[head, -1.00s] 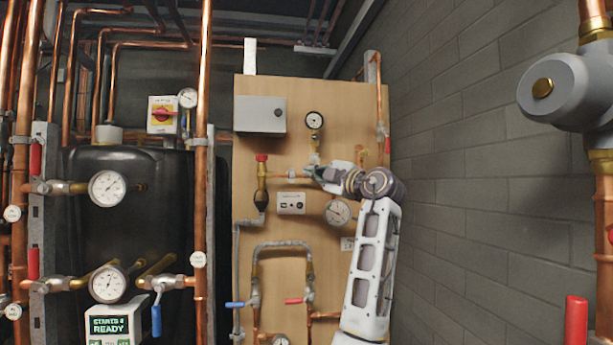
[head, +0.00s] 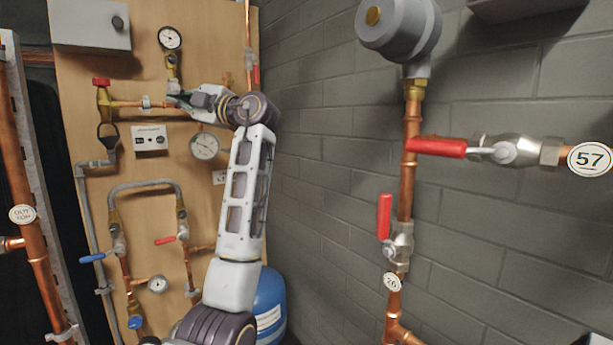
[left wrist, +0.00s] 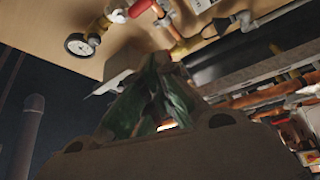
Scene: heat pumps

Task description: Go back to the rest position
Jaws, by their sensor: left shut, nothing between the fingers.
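My left arm reaches up in front of the wooden panel (head: 85,60). My left gripper (head: 178,99) points left in the head view, level with the horizontal copper pipe (head: 128,104) beside the red-capped valve (head: 102,84). Whether it touches the pipe cannot be told. In the left wrist view its fingers (left wrist: 160,75) are closed together and empty, with the panel and pipework beyond them. My right gripper is in neither view.
A gauge (head: 204,146) hangs just below my left wrist. A blue tank (head: 270,302) stands behind my forearm. At right, a copper riser (head: 407,190) carries red-handled valves, one beside a "57" tag (head: 590,159). Bare block wall (head: 320,130) lies between.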

